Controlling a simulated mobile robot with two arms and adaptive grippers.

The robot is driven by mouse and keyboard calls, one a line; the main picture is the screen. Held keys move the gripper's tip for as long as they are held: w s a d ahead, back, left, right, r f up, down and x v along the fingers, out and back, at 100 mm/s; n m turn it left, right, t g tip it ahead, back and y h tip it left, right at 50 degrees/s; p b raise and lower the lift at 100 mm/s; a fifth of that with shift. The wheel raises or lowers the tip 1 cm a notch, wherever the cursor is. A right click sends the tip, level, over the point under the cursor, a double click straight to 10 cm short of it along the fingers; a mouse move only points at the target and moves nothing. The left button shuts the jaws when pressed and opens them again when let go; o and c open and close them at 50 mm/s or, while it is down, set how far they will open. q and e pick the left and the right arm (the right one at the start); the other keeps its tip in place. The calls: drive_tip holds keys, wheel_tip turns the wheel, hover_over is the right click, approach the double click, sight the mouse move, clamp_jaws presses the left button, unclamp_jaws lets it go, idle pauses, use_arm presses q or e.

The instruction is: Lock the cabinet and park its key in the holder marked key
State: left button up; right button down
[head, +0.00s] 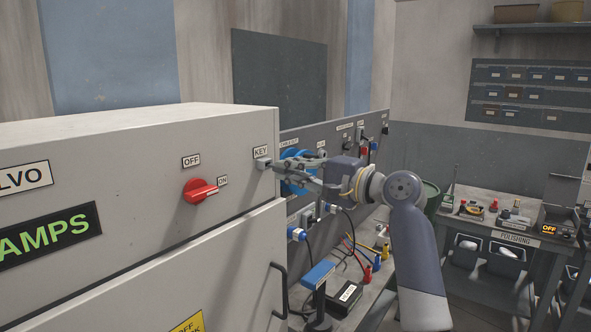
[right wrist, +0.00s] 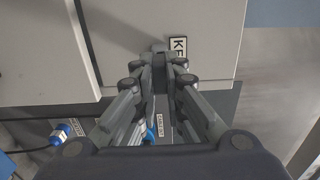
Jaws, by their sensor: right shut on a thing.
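The cabinet (head: 130,160) is a large pale grey box at the left in the head view. Its front has a red rotary switch (head: 201,191) between OFF and ON labels, its pointer turned toward ON. The grey holder (head: 263,163) sits under a KEY label (head: 261,152) at the cabinet's right edge. My right gripper (head: 275,164) is at this holder, its fingers shut on the key, which is mostly hidden between them. In the right wrist view the fingertips (right wrist: 161,55) meet beside the KEY label (right wrist: 178,50). My left gripper is out of view.
A grey panel (head: 350,135) with blue sockets stands behind my right gripper. Below it, a bench holds cables, a blue-topped stand (head: 318,275) and a black box (head: 345,297). The cabinet door has a dark handle (head: 279,290). A polishing bench (head: 514,238) stands at the right.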

drive_tip(key=shift+p+x, duration=0.5)
drive_tip(key=shift+x, duration=0.6)
drive_tip(key=c, duration=1.6)
unclamp_jaws()
drive_tip(key=v, duration=1.2)
